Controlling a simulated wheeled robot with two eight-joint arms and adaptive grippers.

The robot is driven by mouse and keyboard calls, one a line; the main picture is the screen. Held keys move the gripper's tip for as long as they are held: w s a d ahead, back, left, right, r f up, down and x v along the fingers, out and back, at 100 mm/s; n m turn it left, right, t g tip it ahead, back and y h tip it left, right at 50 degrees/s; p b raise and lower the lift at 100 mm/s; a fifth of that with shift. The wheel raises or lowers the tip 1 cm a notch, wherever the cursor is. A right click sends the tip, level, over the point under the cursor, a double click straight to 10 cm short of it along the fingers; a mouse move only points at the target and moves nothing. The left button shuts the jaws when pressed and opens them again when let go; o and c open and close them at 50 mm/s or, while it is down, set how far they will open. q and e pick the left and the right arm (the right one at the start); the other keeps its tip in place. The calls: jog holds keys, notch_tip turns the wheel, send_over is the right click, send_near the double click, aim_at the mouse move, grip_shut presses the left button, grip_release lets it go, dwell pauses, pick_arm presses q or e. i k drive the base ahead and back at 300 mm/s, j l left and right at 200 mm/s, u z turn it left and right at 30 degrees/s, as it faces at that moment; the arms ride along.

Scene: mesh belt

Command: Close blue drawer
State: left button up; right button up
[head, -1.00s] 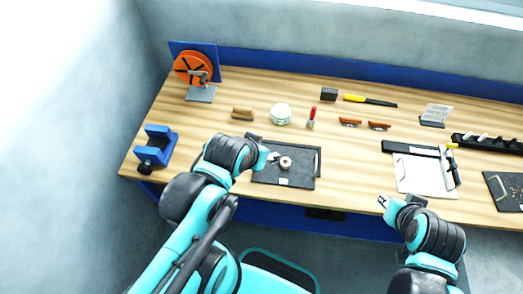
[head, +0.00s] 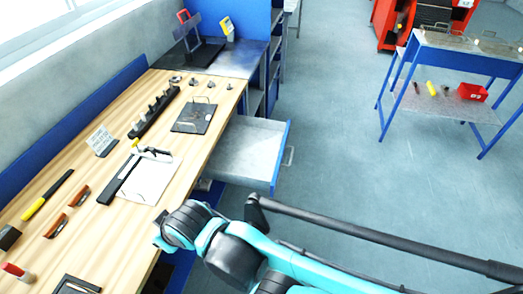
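The blue drawer (head: 282,160) stands pulled out from the bench on the far side of my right arm. Its blue front, with a metal handle (head: 289,156), faces right, and its grey inside (head: 250,143) looks empty. My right gripper (head: 159,243) is at the bench's front edge, left of and nearer than the drawer, and apart from it. Its fingers are small and partly hidden, so I cannot tell if they are open or shut. My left gripper is out of view.
A blue side table (head: 465,60) with a red bin (head: 472,92) stands at upper right. The floor right of the drawer is clear.

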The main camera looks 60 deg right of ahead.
aim_at(250, 151)
jog(key=k+l+z, duration=0.15)
jog(key=z, duration=0.3)
jog(key=k+l+z, duration=0.1)
jog(key=l+z, duration=0.2)
jog(key=z, duration=1.2)
